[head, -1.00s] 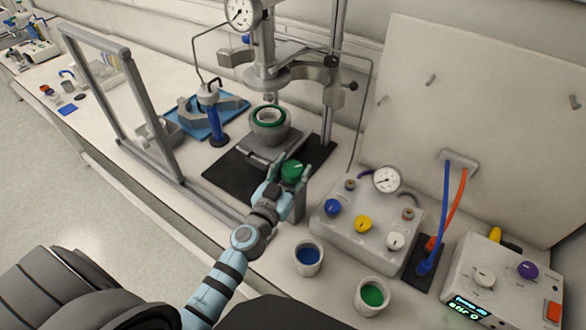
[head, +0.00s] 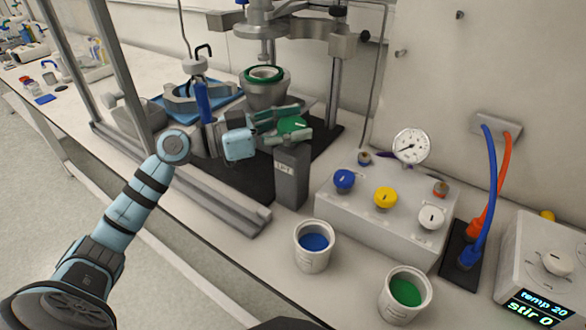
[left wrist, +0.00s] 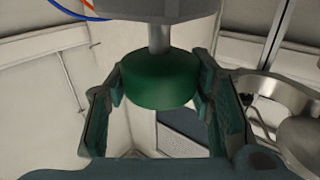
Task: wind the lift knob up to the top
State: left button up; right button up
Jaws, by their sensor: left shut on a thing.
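The green lift knob (head: 292,125) sits on top of a grey box marked LIFT (head: 289,178) at the front of the reactor. My left gripper (head: 287,127) reaches it from the left, with its fingers on both sides of the knob. The left wrist view shows the green knob (left wrist: 160,80) between the two fingers, with the shaft and grey box behind it. The grey vessel (head: 266,94) with a green ring stands behind the knob, below the reactor head (head: 270,27), with a gap between them. The lift platform is mostly hidden by my gripper. My right gripper is not in view.
A control box (head: 370,215) with coloured knobs and a gauge (head: 411,146) stands right of the knob. Cups of blue (head: 314,252) and green (head: 404,300) stand in front.

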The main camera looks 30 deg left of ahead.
pick_arm(q)
jog(key=f+m+g+h+b, duration=0.1)
jog(key=g+b, duration=0.1)
jog(key=b, duration=0.1)
jog(key=shift+w+f+m+h, duration=0.1)
jog(key=shift+m+h, duration=0.2)
jog(key=shift+h, duration=0.1)
jog(key=m+g, duration=0.1)
jog(key=g+h+b, duration=0.1)
jog(key=shift+r+m+g, duration=0.3)
jog(key=shift+r+m, duration=0.05)
jog(key=shift+m, duration=0.05)
jog(key=shift+r+m+g+h, duration=0.2)
jog(key=shift+m+g+h, duration=0.55)
jog(key=shift+g, duration=0.45)
jog(key=shift+m+g+h+b, duration=0.35)
jog(key=shift+m+g, duration=0.8)
jog(key=shift+g, duration=0.45)
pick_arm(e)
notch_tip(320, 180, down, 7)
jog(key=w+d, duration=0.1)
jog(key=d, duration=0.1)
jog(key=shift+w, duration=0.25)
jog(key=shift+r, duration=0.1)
